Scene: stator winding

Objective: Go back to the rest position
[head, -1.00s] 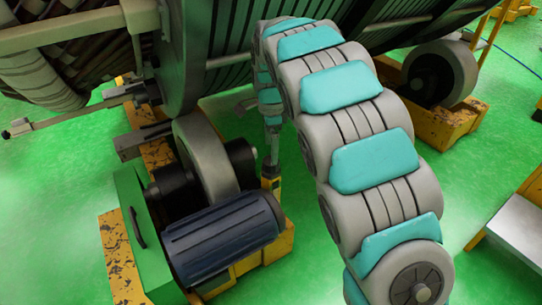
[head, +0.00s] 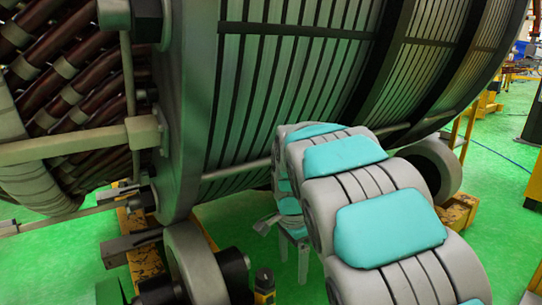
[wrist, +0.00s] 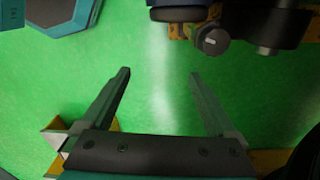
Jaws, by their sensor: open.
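My gripper (wrist: 160,76) is open and empty in the wrist view, its two fingers spread apart over bare green floor. In the head view my jointed grey arm with teal pads arches from the lower right toward the stator. My gripper (head: 293,262) hangs at its far end, below the stator's side, pointing down. The large stator (head: 290,85) fills the top of the head view, with dark bars along its body and brown copper windings (head: 70,90) at its left end. No rest position is marked in view.
Below the stator stand a support roller (head: 195,265) and a yellow-and-black device (head: 264,282), close left of my gripper. Another roller (head: 440,165) sits on a yellow base at the right. Green floor (head: 490,215) is open at the right.

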